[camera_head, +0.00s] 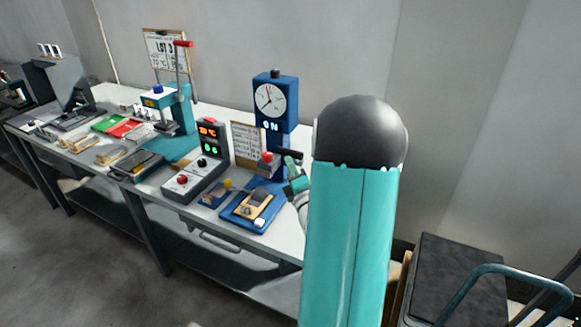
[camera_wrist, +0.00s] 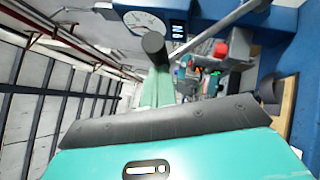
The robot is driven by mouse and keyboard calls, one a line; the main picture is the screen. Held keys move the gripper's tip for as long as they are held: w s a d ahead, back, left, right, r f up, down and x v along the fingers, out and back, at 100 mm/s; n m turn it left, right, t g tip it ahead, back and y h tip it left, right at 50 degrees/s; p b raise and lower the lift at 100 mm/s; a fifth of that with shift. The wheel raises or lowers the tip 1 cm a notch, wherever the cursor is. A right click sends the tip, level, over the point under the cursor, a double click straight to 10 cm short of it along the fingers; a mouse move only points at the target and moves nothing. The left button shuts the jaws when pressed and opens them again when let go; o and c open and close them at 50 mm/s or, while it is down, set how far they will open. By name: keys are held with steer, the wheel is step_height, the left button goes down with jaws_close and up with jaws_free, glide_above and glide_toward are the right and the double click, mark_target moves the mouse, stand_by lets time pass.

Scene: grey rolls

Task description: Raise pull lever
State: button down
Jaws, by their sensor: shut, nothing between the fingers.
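The pull lever is a grey metal bar with a dark cylindrical grip (camera_wrist: 153,45), reaching from the blue machine at upper right in the wrist view. The dark grip shows small in the head view (camera_head: 291,156), beside the blue machine (camera_head: 275,90) with a round dial and lit "ON". My gripper (camera_wrist: 158,72) is shut and empty, its pale green fingers just below the grip in the wrist view. I cannot tell whether they touch it. In the head view my gripper (camera_head: 297,184) is by the lever, partly hidden by my arm.
A red knob (camera_wrist: 222,48) stands close beside the lever. The bench (camera_head: 120,190) also holds a blue fixture (camera_head: 252,208), a control box (camera_head: 195,175) and a teal press (camera_head: 182,110). A cart (camera_head: 465,280) stands at the lower right.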

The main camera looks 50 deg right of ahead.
steer(key=shift+w+d+r+m, duration=0.2)
steer(key=shift+r+m, duration=0.1)
steer(key=shift+r, duration=0.3)
steer(key=w+d+r+m+g+y, duration=0.1)
steer(key=d+r, duration=0.3)
steer(key=d, duration=0.5)
steer(key=w+d+r+m+g+y, duration=0.1)
steer(key=w+d+r+m+g, duration=0.2)
steer(key=d, duration=0.5)
steer(key=shift+w+d+r+m, duration=0.35)
steer(key=shift+w+r+m, duration=0.15)
steer(key=shift+r, duration=0.4)
steer(key=shift+d, duration=0.1)
steer(key=shift+g, duration=0.3)
